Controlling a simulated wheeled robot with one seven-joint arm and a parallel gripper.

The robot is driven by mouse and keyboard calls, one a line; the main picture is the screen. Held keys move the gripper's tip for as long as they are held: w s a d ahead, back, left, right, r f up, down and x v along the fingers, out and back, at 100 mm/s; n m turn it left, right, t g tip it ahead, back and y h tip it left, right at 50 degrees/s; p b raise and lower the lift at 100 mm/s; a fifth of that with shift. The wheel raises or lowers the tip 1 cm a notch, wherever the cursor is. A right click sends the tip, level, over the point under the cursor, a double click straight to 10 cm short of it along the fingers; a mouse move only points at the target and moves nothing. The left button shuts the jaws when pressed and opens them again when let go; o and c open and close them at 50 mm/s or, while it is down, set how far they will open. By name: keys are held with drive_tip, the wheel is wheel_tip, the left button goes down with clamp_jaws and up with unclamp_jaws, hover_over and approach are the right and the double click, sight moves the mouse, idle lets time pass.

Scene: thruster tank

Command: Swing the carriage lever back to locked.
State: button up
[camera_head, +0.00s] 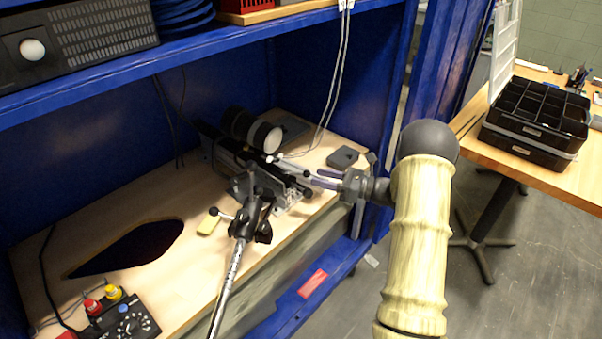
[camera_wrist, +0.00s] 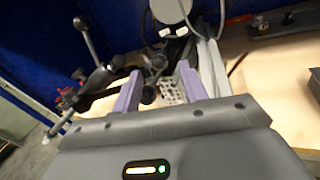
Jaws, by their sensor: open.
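A rail-mounted carriage assembly (camera_head: 262,180) sits on the wooden bench inside the blue frame, with a dark cylinder with a white end (camera_head: 265,137) behind it. Small levers stick out of it; I cannot tell for sure which is the carriage lever or its position. In the wrist view, a lever with a dark ball end (camera_wrist: 82,24) rises at left, and a dark knob (camera_wrist: 148,95) shows between my fingers. My gripper (camera_head: 318,178) is at the right end of the assembly. Its purple fingers (camera_wrist: 160,85) are apart, with no clear grip on anything.
A tripod-like silver pole (camera_head: 232,270) with a black clamp stands in front of the assembly. A control box (camera_head: 125,318) with coloured buttons is at lower left. A dark opening (camera_head: 130,248) lies in the bench. A small dark block (camera_head: 343,157) sits at the bench's right. Cables hang behind.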

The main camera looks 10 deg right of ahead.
sight(301, 173)
drive_tip(key=x, duration=0.7)
drive_tip(key=shift+d, duration=0.1)
clamp_jaws()
